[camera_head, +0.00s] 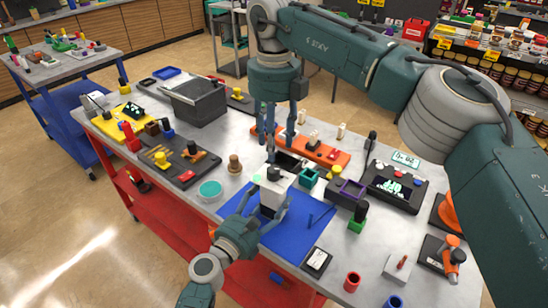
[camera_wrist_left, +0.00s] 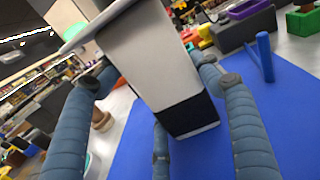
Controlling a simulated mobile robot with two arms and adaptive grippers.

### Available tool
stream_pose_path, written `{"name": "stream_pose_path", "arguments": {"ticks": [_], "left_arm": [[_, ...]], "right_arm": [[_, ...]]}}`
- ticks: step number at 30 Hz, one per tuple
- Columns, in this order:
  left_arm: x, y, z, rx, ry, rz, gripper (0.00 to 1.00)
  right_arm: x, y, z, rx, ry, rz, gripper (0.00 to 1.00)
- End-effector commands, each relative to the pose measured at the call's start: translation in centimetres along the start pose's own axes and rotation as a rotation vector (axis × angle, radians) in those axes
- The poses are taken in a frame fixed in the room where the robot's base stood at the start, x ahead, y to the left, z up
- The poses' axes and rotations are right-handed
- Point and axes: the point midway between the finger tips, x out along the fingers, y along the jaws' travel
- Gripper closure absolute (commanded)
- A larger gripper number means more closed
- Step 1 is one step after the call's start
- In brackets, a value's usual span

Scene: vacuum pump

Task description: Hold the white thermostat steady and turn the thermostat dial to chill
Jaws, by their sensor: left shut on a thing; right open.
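The white thermostat (camera_head: 271,204) stands upright on the blue mat (camera_head: 300,232). Its top carries a dark dial (camera_head: 274,173). My left gripper (camera_head: 270,193) is shut on the thermostat, with fingers on both sides of its body. In the left wrist view the thermostat (camera_wrist_left: 160,62) looms close as a pale box with a black lower part; its dial cannot be made out there. My right gripper (camera_head: 280,143) is open and empty, pointing down just above and slightly behind the dial. Any lettering by the dial is too small to read.
A blue stick (camera_head: 320,217) stands on the mat; it also shows in the left wrist view (camera_wrist_left: 264,56). An orange board (camera_head: 325,152) lies behind. A teal round dish (camera_head: 209,190) sits left.

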Motion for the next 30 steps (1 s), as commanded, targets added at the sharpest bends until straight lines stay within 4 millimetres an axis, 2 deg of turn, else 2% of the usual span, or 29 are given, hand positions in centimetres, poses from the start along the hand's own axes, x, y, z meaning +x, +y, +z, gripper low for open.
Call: {"name": "stream_pose_path", "arguments": {"ticks": [3,7,20,21,24,30], "left_arm": [[-0.1,0.1,-0.2,0.001,0.003,0.001,0.68],[-0.1,0.1,-0.2,0.001,0.003,0.001,0.68],[-0.1,0.0,-0.1,0.001,0.003,0.001,0.68],[-0.1,0.0,-0.1,0.001,0.003,0.001,0.31],[0.0,0.0,-0.1,0.001,0.002,0.000,0.13],[0.0,0.0,-0.1,0.000,0.001,0.000,0.13]], "right_arm": [[-2.0,0.0,0.0,0.001,-0.001,0.000,0.55],[-3.2,0.0,0.0,0.001,0.000,0.001,0.55],[-3.6,-0.1,0.0,0.001,0.001,0.001,0.55],[-3.6,-0.1,0.0,0.000,0.001,0.000,0.55],[-3.6,-0.1,0.0,0.001,0.001,0.001,0.55],[-3.5,-0.1,0.0,0.001,0.001,0.001,0.55]]}}
